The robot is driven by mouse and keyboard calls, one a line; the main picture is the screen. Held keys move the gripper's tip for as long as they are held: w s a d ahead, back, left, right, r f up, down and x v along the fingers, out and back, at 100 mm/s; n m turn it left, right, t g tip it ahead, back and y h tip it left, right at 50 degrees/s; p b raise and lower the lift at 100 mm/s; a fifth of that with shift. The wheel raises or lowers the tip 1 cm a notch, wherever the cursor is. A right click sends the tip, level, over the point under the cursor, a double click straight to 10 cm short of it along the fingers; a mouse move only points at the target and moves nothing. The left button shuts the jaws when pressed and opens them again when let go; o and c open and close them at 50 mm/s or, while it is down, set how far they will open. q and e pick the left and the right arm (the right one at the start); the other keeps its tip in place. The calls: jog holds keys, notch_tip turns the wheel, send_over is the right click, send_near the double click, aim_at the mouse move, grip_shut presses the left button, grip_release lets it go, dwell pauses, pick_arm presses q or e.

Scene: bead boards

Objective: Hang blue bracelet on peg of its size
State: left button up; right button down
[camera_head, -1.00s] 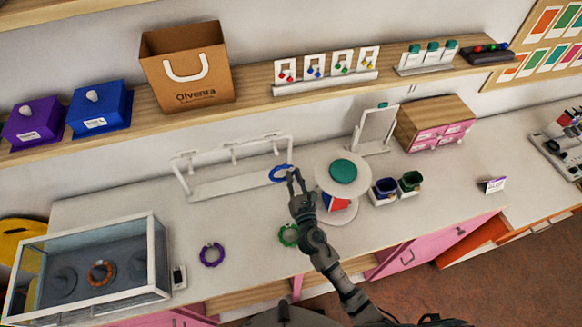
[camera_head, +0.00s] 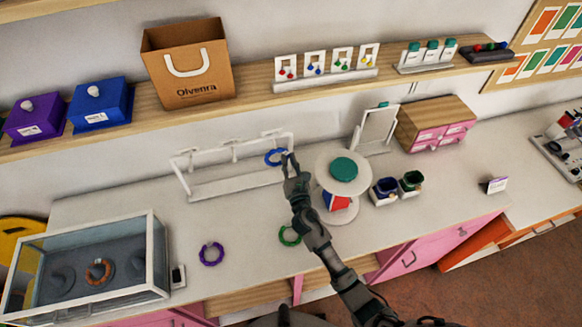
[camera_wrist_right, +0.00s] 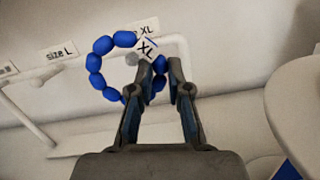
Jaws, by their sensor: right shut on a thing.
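The blue bracelet (camera_head: 273,157) is held up at the right end of the white peg rack (camera_head: 236,186). My right gripper (camera_head: 287,165) is shut on its lower right side. In the right wrist view the bracelet (camera_wrist_right: 97,62) is a ring of blue beads, and my gripper (camera_wrist_right: 158,72) pinches its right edge. A peg tip (camera_wrist_right: 132,59) shows inside the ring's outline, near an "XL" tag (camera_wrist_right: 146,48). I cannot tell whether the ring is around the peg or in front of it. A "size L" tag (camera_wrist_right: 59,54) is to the left. My left gripper is not in view.
A purple bracelet (camera_head: 211,254) and a green bracelet (camera_head: 289,236) lie on the counter. A round white stand (camera_head: 343,172) is close to the right of my arm. A glass case (camera_head: 90,270) stands at front left.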

jog(key=shift+w+f, duration=0.1)
jog(key=shift+w, duration=0.65)
jog(key=shift+b+x, duration=0.65)
jog(key=shift+x, duration=0.3)
jog(key=shift+w+f+b, duration=0.15)
jog(key=shift+w+b, duration=0.15)
jog(key=shift+w, duration=0.3)
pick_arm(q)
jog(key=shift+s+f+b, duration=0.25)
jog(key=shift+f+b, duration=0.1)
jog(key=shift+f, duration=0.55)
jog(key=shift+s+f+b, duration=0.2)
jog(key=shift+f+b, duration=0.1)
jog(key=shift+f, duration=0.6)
pick_arm(e)
jog(key=shift+w+a+f, duration=0.25)
jog(key=shift+w+f, duration=0.05)
jog(key=shift+f, duration=0.35)
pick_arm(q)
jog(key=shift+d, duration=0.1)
pick_arm(e)
jog(key=shift+d, duration=0.15)
jog(key=c, duration=1)
grip_release()
jog(key=shift+c, duration=0.2)
